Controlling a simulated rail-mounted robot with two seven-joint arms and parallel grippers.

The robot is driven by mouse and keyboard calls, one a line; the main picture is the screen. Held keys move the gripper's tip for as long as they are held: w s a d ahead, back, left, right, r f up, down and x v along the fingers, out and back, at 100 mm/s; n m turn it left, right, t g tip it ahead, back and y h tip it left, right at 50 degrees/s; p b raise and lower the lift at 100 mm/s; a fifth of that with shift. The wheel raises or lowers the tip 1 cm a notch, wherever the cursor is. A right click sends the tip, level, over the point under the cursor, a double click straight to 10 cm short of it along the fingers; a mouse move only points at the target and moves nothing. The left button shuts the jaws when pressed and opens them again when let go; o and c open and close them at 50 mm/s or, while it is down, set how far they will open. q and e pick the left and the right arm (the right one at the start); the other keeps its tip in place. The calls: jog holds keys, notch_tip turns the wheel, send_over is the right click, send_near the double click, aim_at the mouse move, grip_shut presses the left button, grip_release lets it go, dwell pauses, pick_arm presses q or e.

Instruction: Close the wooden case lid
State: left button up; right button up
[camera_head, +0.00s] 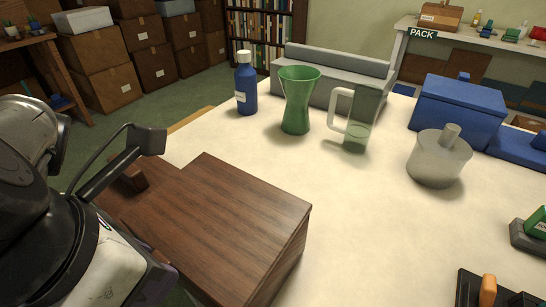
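The dark brown wooden case (285,262) stands at the front left of the white table. Its flat wooden lid panel (240,215) faces up, and a seam or step separates it from a wooden section (150,205) on the left. A small brown block (132,178) sits on that section. I cannot tell whether the lid is fully shut. My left gripper (135,165) is over the left side of the case, with one dark finger seen near the small block. Its other finger is not clear, and contact cannot be told. My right gripper is out of view.
Behind the case stand a blue bottle (246,88), a green vase (297,105), a clear mug (358,120) and a grey stoppered jar (438,160). A blue box (455,112) is at the back right. The table middle is clear.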

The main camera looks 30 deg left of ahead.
pick_arm(q)
jog(key=o, duration=0.6)
jog(key=p+v, duration=0.2)
jog(key=v, duration=0.1)
jog(key=shift+r, duration=0.35)
jog(key=shift+p+v, duration=1)
jog(key=shift+v, duration=0.45)
jog(key=shift+s, duration=0.1)
